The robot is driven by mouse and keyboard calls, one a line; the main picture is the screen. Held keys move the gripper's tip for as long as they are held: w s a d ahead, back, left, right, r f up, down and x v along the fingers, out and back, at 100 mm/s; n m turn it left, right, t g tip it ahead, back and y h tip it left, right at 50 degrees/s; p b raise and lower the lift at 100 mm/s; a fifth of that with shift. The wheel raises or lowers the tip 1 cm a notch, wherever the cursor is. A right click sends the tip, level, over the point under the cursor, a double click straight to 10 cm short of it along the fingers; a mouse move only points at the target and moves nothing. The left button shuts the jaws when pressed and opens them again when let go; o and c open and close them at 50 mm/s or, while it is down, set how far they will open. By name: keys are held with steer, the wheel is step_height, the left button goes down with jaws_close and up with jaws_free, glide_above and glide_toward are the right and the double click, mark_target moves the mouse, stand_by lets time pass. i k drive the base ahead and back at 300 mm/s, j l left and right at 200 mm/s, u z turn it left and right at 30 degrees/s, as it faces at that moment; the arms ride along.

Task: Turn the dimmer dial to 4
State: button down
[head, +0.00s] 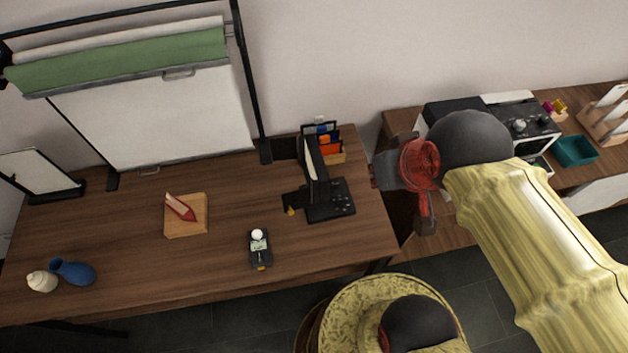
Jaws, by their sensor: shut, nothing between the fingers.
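A small dark box with a round white knob (258,236) stands on the wooden table, right of its middle and near the front edge. It looks like the dimmer dial. Its markings and setting are too small to read. My gripper (379,172) is at the table's right end, beyond the black stand, well to the right of the knob and apart from it. It is shut and empty. My wrist partly covers the gripper's surroundings.
A black stand (330,200) is between the gripper and the knob. A sideboard holds a black-and-white appliance (519,125) and teal bin (575,151).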

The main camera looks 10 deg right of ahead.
mark_target(340, 201)
steer(key=l+u, duration=0.2)
steer(key=l, duration=0.3)
steer(key=k+l+u, duration=0.25)
steer(key=l, duration=0.2)
steer(key=l+u, duration=0.1)
steer(key=l, duration=0.2)
steer(key=i+l+u, duration=0.1)
steer(key=l, duration=0.2)
